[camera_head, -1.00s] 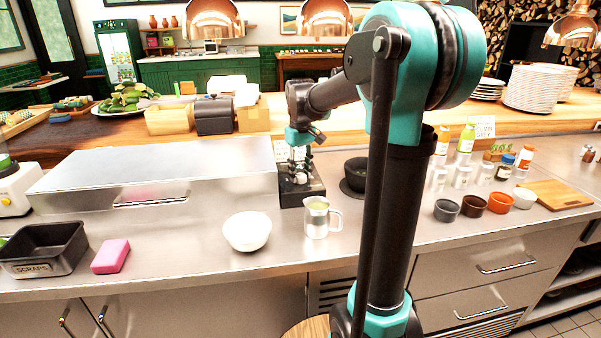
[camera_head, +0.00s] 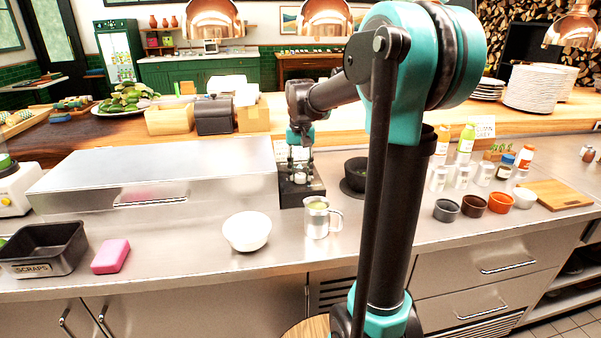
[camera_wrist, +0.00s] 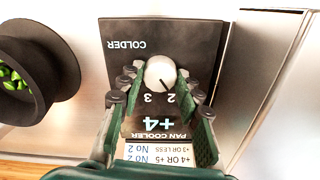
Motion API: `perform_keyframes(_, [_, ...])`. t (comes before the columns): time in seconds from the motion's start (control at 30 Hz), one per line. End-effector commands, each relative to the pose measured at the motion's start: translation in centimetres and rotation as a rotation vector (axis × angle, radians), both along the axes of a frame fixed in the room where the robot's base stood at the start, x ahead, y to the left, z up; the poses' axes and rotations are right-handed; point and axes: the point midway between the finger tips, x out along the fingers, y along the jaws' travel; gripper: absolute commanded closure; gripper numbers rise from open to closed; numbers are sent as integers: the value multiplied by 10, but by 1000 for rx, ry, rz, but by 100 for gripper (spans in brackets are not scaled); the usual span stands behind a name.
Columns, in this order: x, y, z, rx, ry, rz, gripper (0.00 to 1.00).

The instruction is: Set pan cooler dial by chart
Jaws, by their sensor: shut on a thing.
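The pan cooler control (camera_wrist: 118,60) is a black panel, upside down in the wrist view, with a round white dial (camera_wrist: 158,70). The dial's dark mark points toward the printed 2, with a 3 beside it. "COLDER" is printed on the panel's far side. In the head view my gripper (camera_head: 299,165) is over the black panel (camera_head: 312,189).
A black bowl (camera_wrist: 38,70) with green contents stands beside the panel. A metal jug (camera_head: 317,218) and a white bowl (camera_head: 247,231) stand in front on the steel counter. A long steel lid (camera_head: 155,170) lies left. My arm covers part of the counter on the right.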

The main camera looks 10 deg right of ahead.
Motion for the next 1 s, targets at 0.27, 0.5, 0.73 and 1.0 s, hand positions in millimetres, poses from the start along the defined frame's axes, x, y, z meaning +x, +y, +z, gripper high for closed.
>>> perform_keyframes(0.27, [0,0,0,0,0,-140,95])
perform_keyframes(0.5, [0,0,0,0,-1,-188,95])
perform_keyframes(0.73, [0,0,0,0,-1,-195,95])
perform_keyframes(1.0, [0,0,0,0,-1,-194,55])
